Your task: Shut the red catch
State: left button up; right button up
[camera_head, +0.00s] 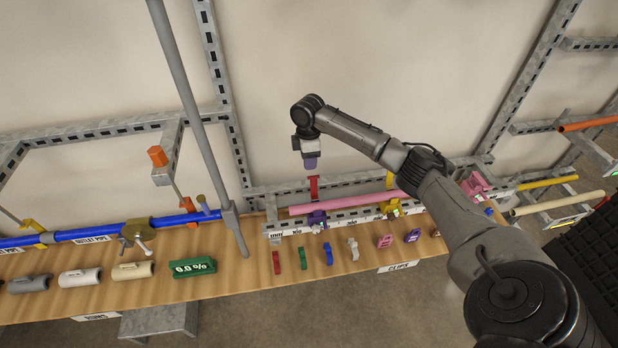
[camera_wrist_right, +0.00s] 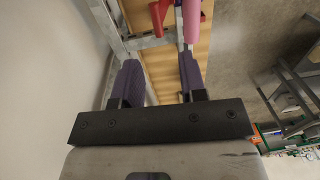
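The red catch (camera_head: 314,188) stands upright at the rail behind the left end of the pink pipe (camera_head: 350,202). In the right wrist view a red part of the catch (camera_wrist_right: 158,16) shows at the top, beside the pink pipe (camera_wrist_right: 192,22). My right gripper (camera_head: 310,164) hangs just above the catch in the head view. In the right wrist view its two purple fingers (camera_wrist_right: 160,76) are apart, with nothing between them. No contact with the catch is visible. My left gripper is not in view.
A yellow catch (camera_head: 389,180) stands farther right along the pink pipe. Several coloured clips, including a red one (camera_head: 276,262), lie along the front of the wooden board (camera_head: 245,279). A grey slanted post (camera_head: 190,100) rises to the left.

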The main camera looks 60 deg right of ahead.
aim_at(309, 177)
jog(key=f, duration=0.8)
jog(key=shift+s+a+f, duration=0.15)
jog(key=shift+a, duration=0.1)
grip_shut()
